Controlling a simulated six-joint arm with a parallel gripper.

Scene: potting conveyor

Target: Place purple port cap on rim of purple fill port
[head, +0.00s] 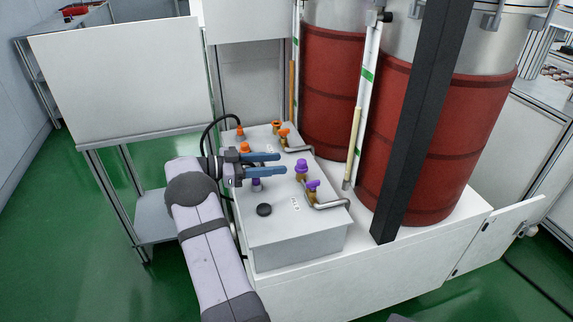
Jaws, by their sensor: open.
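My gripper (283,163) reaches over the grey box (292,238) with its two blue fingers apart. They point right, and no object shows between them. A purple fitting with a knobbed top (302,168) stands upright on the box, just right of the fingertips. A smaller purple piece (256,185) is below the lower finger, near the box's left side, partly hidden by it. I cannot tell for sure which of these is the port cap and which is the fill port.
A purple-handled valve (312,185) with a bent metal pipe is at the box's right edge. Orange fittings (276,126) and a black hose (222,119) are at the back. A black round cap (264,210) lies in front. Large red-banded drums (430,140) and a dark post (420,120) stand right.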

